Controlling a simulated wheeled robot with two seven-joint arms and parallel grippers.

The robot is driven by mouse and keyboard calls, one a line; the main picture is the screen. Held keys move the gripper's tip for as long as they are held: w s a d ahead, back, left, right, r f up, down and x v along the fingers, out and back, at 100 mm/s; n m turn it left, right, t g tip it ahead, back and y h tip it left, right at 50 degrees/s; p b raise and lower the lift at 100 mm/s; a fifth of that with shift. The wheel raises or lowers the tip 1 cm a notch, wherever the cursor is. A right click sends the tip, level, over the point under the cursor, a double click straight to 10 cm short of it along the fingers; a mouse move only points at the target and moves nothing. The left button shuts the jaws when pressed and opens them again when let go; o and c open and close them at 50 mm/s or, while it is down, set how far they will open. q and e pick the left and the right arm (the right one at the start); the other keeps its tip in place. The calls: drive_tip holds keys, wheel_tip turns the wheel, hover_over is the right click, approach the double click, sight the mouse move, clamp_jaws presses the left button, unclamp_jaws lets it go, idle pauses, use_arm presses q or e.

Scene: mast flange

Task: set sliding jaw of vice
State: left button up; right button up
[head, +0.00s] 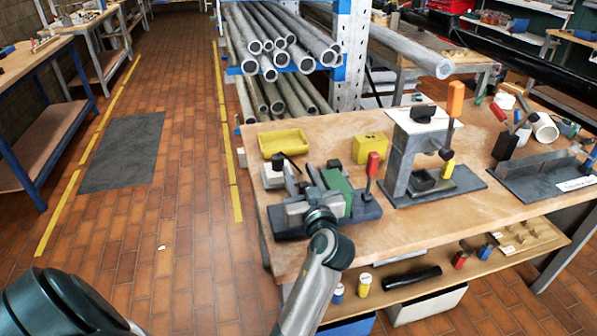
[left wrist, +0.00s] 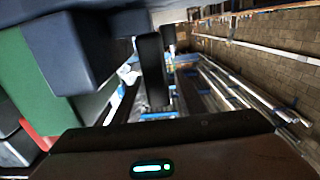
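The vice stands at the left front of the wooden bench. Its dark grey base (head: 366,211) carries a green body (head: 336,184) and a lever with a red handle (head: 373,164). In the left wrist view, a blue-grey block of the vice (left wrist: 75,45) and green body (left wrist: 22,60) are close at the left, beside a dark finger (left wrist: 151,70). Contact and finger opening are unclear. My right gripper is not in view.
A yellow tray (head: 284,143) and a yellow box (head: 369,149) lie behind the vice. A grey press (head: 402,160) with an orange handle stands to its right. A pipe rack (head: 275,60) is behind the bench. Brick floor (head: 180,240) lies open at left.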

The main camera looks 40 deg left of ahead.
use_arm(q)
drive_tip(key=c, duration=0.9)
clamp_jaws()
drive_tip(key=shift+s+a, duration=0.2)
drive_tip(key=shift+s, duration=0.05)
drive_tip(key=s+a, duration=0.2)
drive_tip(key=shift+s+a, duration=0.1)
drive_tip(key=shift+s, duration=0.2)
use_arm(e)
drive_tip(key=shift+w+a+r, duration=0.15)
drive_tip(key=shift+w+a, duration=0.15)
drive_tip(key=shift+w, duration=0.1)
